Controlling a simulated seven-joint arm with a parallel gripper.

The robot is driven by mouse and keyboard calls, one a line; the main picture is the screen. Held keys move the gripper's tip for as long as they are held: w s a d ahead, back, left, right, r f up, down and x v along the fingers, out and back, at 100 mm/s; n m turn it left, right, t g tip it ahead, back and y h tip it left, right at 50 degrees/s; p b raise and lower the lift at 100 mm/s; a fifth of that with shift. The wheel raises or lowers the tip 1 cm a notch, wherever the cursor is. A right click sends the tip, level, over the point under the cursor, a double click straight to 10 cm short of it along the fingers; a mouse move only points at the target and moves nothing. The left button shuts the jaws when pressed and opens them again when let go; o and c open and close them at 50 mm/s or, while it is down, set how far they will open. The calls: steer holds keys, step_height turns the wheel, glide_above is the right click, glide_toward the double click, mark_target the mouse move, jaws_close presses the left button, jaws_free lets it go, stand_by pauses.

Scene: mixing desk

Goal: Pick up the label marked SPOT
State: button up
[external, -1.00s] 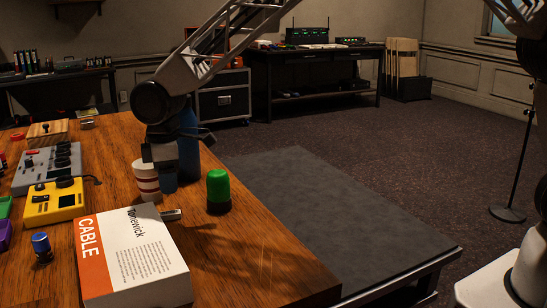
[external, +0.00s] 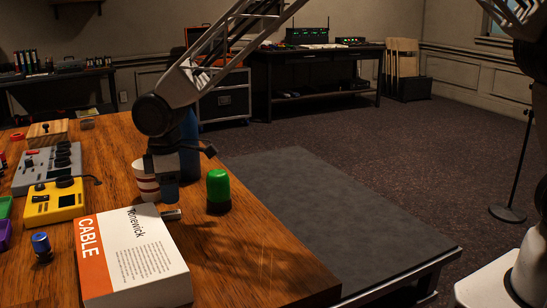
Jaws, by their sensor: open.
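No label with the word SPOT can be read in this view. My gripper (external: 164,199) points down over the desk, behind the white and orange CABLE book (external: 140,260). It is open; its fingers are dark and small in view. A small silver-white piece (external: 172,214) lies by the book's far right corner, just below and beside the fingertips. I cannot tell whether it is the label or whether the fingers touch it.
A green-capped item (external: 218,188) stands close on the right. A blue item (external: 190,150) is behind my gripper. A yellow box (external: 56,202), a grey box (external: 48,170) and a small blue-topped piece (external: 41,246) lie left. The desk (external: 255,275) is clear at front right.

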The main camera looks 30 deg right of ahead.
mark_target(172, 212)
steer(key=shift+f, duration=2.6)
steer(key=shift+w, duration=0.1)
jaws_close()
steer(key=shift+r, duration=0.15)
steer(key=shift+r, duration=1.5)
steer(key=shift+s+d+r, duration=0.15)
steer(key=shift+s+d, duration=0.05)
steer(key=shift+d, duration=0.05)
steer(key=s+d, duration=0.3)
steer(key=d, duration=0.1)
steer(key=s+d+r, duration=0.1)
steer(key=s+d, duration=0.2)
steer(key=d, duration=0.1)
steer(key=s+d, duration=0.3)
steer(key=d, duration=0.1)
steer(key=shift+s+r, duration=0.2)
steer(key=shift+s, duration=0.1)
